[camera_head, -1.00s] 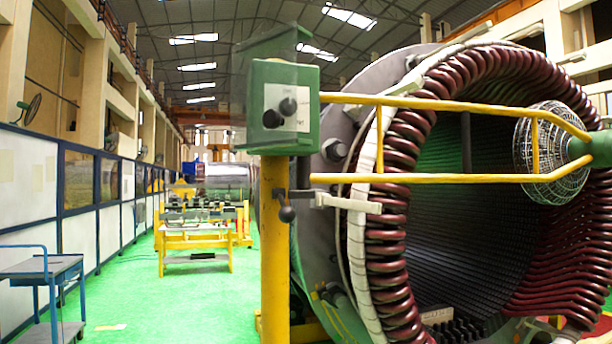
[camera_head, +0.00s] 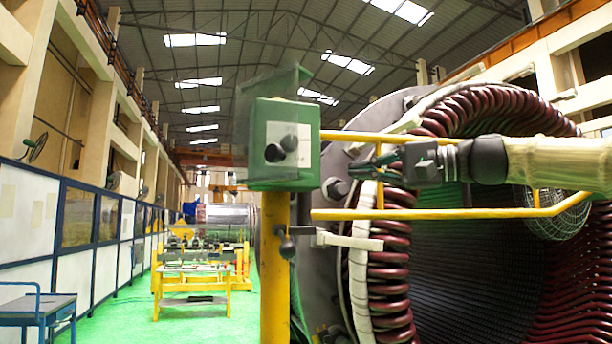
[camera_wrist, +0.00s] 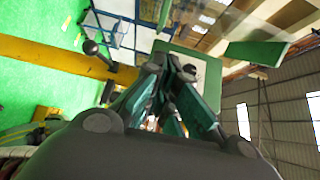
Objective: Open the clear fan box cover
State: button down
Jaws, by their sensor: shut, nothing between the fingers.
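The fan box is a green box (camera_head: 262,170) on a yellow post, left of centre in the head view, with a pale panel and dark knobs (camera_head: 283,147). Its clear cover (camera_head: 241,115) shows as a faint see-through sheet at the box's upper left, with a green flap (camera_head: 279,78) tilted above the box. In the wrist view the box (camera_wrist: 212,62) lies beyond the fingers and the green flap (camera_wrist: 257,52) at upper right. My gripper (camera_head: 358,168) is shut and empty, right of the box and apart from it; its fingers also show in the wrist view (camera_wrist: 172,58).
A yellow rail (camera_head: 440,214) runs from the box to the right, below my gripper. A lever with a dark ball (camera_head: 287,248) sits under the box. The stator with dark red coils (camera_head: 392,290) fills the right side.

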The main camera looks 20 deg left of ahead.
jog(key=a+p, duration=0.1)
jog(key=a, duration=0.2)
jog(key=s+a+r+p, duration=0.1)
jog(key=a+p, duration=0.1)
jog(key=a, duration=0.2)
jog(key=s+a+p, duration=0.1)
jog(key=a, duration=0.2)
jog(key=shift+s+a+r, duration=0.15)
jog(key=shift+a+r, duration=0.15)
jog(key=shift+r, duration=0.05)
jog(key=shift+s, duration=0.3)
jog(key=shift+a+f, duration=0.15)
jog(key=shift+a, duration=0.1)
jog(key=shift+s+d, duration=0.1)
jog(key=shift+s, duration=0.05)
